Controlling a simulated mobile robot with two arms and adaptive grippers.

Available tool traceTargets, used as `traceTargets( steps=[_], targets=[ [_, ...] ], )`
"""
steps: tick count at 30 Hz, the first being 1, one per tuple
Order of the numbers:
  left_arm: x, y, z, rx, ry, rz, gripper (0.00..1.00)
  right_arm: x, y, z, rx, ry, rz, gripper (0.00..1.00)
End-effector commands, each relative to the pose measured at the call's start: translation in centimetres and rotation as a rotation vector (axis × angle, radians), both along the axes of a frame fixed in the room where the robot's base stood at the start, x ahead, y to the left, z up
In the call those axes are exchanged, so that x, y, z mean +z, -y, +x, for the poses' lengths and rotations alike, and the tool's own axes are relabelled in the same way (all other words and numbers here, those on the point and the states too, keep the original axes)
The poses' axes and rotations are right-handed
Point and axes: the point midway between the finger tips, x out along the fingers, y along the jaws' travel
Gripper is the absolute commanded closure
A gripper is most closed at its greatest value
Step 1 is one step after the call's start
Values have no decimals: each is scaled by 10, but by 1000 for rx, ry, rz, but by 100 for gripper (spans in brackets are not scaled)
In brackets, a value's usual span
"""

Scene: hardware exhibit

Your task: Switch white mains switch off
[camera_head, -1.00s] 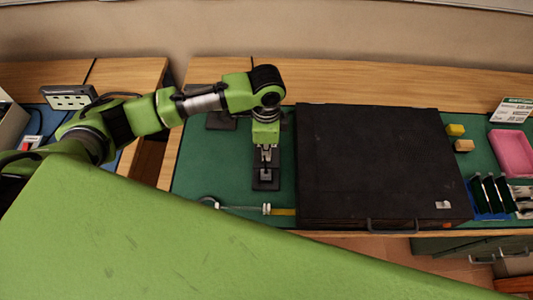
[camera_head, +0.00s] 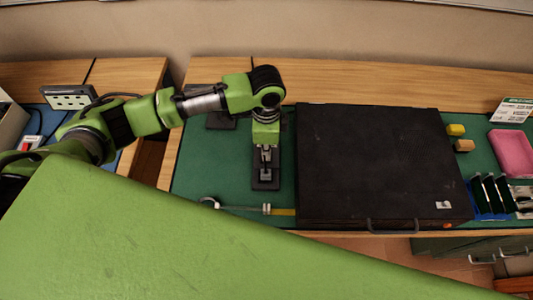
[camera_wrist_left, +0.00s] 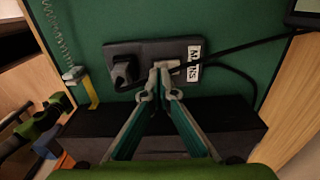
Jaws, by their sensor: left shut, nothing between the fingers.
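A dark plate with a white "MAINS" label (camera_wrist_left: 193,62) lies on the green mat and shows in the left wrist view. A pale switch piece (camera_wrist_left: 163,69) stands on it, partly hidden by the fingertips. The plate (camera_head: 265,186) also shows in the head view, below the gripper. My left gripper (camera_head: 266,157) points down over it, and in the left wrist view its fingertips (camera_wrist_left: 158,94) are shut and empty, close against the switch. Whether they touch it, and which way the switch is set, I cannot tell. My right gripper is in neither view.
A black block (camera_wrist_left: 123,70) sits on the same plate, with black cables nearby. A large black case (camera_head: 375,165) stands right of the plate. A spring scale (camera_head: 240,208) lies in front. A pink tray (camera_head: 513,152) is at the far right.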

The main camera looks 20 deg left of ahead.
Motion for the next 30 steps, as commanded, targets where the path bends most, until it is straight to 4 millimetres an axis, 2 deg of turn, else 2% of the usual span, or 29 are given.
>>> traceTargets(
  steps=[30],
  targets=[
    [-16, 0, 0, -1, 0, 0, 100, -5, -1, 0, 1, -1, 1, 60]
  ],
)
